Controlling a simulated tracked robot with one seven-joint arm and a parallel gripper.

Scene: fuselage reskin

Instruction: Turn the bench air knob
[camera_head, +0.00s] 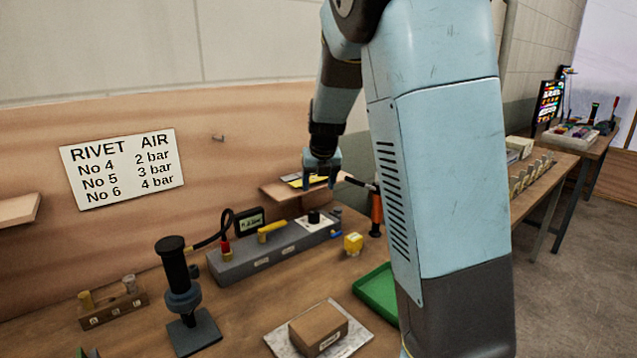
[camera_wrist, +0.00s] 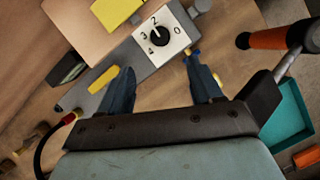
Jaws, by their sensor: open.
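The bench air knob (camera_head: 314,216) is a small black round knob at the right end of a long grey manifold (camera_head: 243,262) on the bench. In the wrist view the knob (camera_wrist: 159,36) sits on a white dial plate (camera_wrist: 178,47) marked 0, 2, 3 and 4; I cannot tell its exact setting. My gripper (camera_head: 320,182) hangs above the knob, apart from it. In the wrist view my gripper (camera_wrist: 162,84) is open and empty, with the knob beyond its fingertips. A gauge (camera_head: 250,221) stands behind the manifold; its reading is too small to read.
A yellow lever (camera_head: 271,229) sits on the manifold, left of the knob. A yellow block (camera_head: 353,243), an orange-handled tool (camera_head: 376,213) and a green tray (camera_head: 378,292) are to the right. A black tool (camera_head: 177,275) stands left. A wall sign (camera_head: 122,168) lists rivet air pressures.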

